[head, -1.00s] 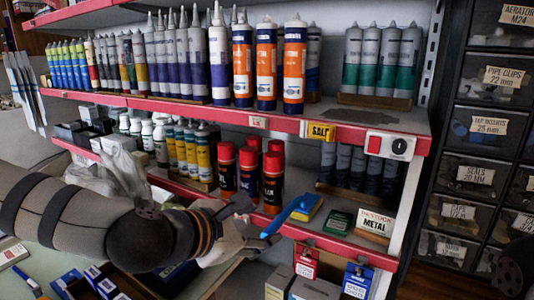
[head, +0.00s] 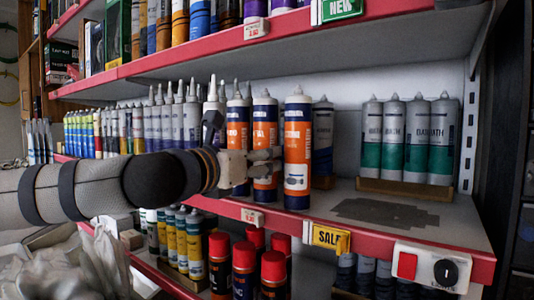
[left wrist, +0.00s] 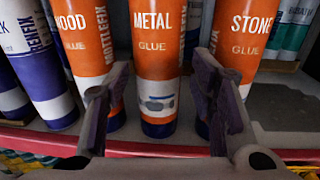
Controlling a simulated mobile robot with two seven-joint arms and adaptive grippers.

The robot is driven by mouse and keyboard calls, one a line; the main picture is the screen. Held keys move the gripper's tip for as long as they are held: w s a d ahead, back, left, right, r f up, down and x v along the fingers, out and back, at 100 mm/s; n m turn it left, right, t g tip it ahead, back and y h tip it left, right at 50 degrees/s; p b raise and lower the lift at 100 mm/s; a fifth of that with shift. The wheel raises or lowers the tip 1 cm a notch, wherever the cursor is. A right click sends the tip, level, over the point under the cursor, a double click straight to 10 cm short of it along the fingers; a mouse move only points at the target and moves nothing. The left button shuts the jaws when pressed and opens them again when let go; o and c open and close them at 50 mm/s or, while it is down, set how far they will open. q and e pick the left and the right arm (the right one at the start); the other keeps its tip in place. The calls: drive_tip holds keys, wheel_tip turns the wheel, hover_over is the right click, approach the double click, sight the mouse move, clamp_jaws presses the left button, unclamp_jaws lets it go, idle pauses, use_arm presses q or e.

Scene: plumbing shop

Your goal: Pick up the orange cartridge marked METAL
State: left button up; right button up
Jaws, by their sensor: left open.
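Three orange and dark-blue cartridges with pale nozzles stand upright on the middle shelf. In the left wrist view the METAL cartridge (left wrist: 155,55) is the middle one, between the WOOD cartridge (left wrist: 85,40) and the STONE cartridge (left wrist: 240,35). In the head view the METAL cartridge (head: 265,135) is partly hidden by my left gripper (head: 268,164). My left gripper is open in front of it, with one finger on each side of the METAL cartridge in the left wrist view (left wrist: 158,80). Contact cannot be told. My right gripper is not in view.
Grey-and-purple cartridges (head: 177,128) crowd the left. Grey-green cartridges (head: 417,140) stand in a holder at the right. The shelf is bare (head: 395,212) right of the STONE cartridge. Another shelf (head: 230,58) hangs above. Red-capped cans (head: 244,262) stand below.

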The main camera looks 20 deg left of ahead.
use_arm(q)
drive_tip(key=x, duration=0.4)
drive_tip(key=shift+f, duration=0.2)
drive_tip(key=shift+a, duration=0.1)
clamp_jaws()
drive_tip(key=shift+r, duration=0.1)
